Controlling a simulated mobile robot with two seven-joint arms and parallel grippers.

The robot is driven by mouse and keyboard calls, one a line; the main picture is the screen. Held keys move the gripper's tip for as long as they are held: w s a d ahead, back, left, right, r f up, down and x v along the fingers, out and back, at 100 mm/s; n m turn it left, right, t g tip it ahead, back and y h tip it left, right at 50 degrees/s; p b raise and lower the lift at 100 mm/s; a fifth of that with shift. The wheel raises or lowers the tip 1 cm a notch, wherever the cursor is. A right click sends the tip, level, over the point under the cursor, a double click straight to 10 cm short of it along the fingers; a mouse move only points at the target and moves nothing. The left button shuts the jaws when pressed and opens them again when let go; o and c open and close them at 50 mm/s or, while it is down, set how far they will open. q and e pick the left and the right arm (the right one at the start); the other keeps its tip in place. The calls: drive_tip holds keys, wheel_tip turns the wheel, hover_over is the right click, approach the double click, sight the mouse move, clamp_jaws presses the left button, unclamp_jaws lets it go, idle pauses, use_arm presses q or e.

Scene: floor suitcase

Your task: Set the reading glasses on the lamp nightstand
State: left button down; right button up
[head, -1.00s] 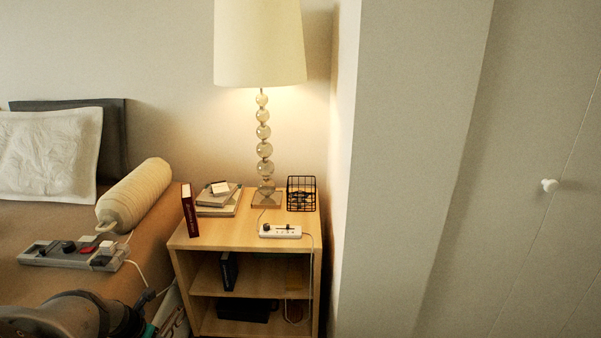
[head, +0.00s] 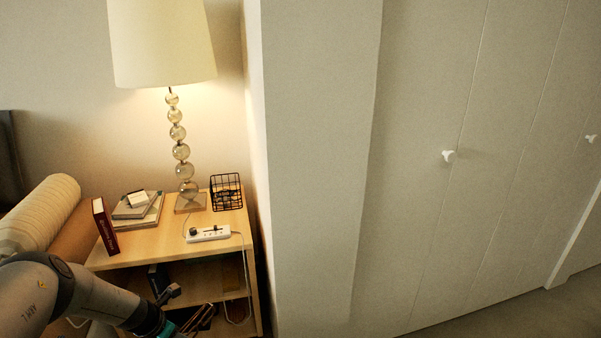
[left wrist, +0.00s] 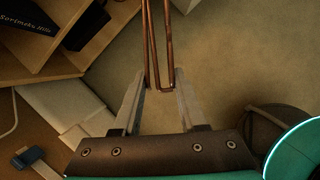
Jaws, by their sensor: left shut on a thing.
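The reading glasses, thin copper-brown frames (left wrist: 152,45), stand between the fingers of my left gripper (left wrist: 160,92) in the left wrist view. The gripper is shut on them. In the head view the glasses (head: 203,317) show low in front of the nightstand's open shelves, below its top, at the end of my left arm. The lamp nightstand (head: 155,243) is light wood with a tall lamp (head: 180,150) at the back of its top. Its shelf edges also show in the left wrist view (left wrist: 62,62). My right gripper is in neither view.
The top holds a dark red upright book (head: 105,226), a stack of books (head: 138,208), a black wire basket (head: 226,192) and a white power strip (head: 208,234). Bare wood shows at the front centre. A wall (head: 315,170) stands close on the right.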

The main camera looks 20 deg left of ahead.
use_arm(q)
drive_tip(key=w+d+r+m+g+h, duration=0.1)
drive_tip(key=w+d+r+m, duration=0.3)
drive_tip(key=d, duration=0.4)
drive_tip(key=w+d+r+m+h, duration=0.1)
drive_tip(key=w+d+r+m, duration=0.1)
drive_tip(key=d+r+m, duration=0.45)
drive_tip(key=w+d+r+m+g+h, duration=0.1)
drive_tip(key=w+d+r+h, duration=0.2)
drive_tip(key=d, duration=0.7)
drive_tip(key=s+d+r+m+g+y, duration=0.1)
drive_tip(key=s+d+r+m+g, duration=0.3)
drive_tip(key=d+r+m, duration=0.45)
drive_tip(key=s+a+r+m+g+y, duration=0.35)
drive_tip(key=s+a+r+m, duration=0.35)
drive_tip(key=s+r+m, duration=0.5)
drive_tip(key=w+d+f+m, duration=0.2)
drive_tip(key=d+m, duration=0.1)
drive_tip(key=d, duration=0.2)
wheel_tip(320, 180, up, 8)
drive_tip(key=p, duration=0.8)
drive_tip(key=shift+t+y, duration=0.35)
drive_tip(key=shift+y, duration=0.1)
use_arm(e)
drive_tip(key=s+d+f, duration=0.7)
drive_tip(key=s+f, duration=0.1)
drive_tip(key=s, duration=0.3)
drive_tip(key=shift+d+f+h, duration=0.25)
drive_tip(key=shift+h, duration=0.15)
